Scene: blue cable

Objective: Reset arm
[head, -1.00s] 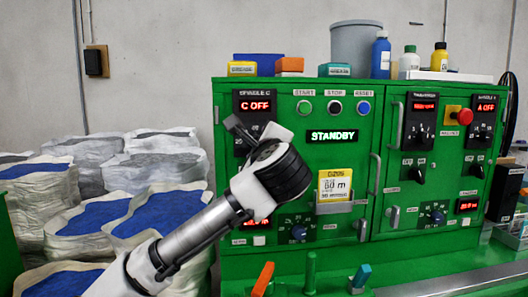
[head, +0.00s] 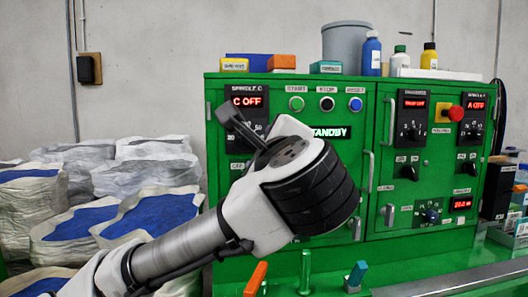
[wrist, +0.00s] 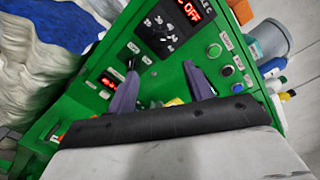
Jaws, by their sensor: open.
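My gripper (wrist: 162,80) is open and empty in the wrist view, with its two grey-purple fingers apart in front of the green control cabinet. In the head view my arm reaches up from the lower left, and my gripper (head: 234,122) is in front of the cabinet's left half. One finger shows there beside the C OFF display (head: 247,101); the other is mostly hidden by the wrist. The green cabinet (head: 378,155) shows a STANDBY display (head: 331,132), partly covered by my wrist. I cannot tell the exact gap between gripper and panel.
White sacks with blue contents (head: 150,215) stand to the left. A grey bucket (head: 345,45) and bottles (head: 371,55) stand on the cabinet top. A red knob (head: 453,113) sticks out at the right.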

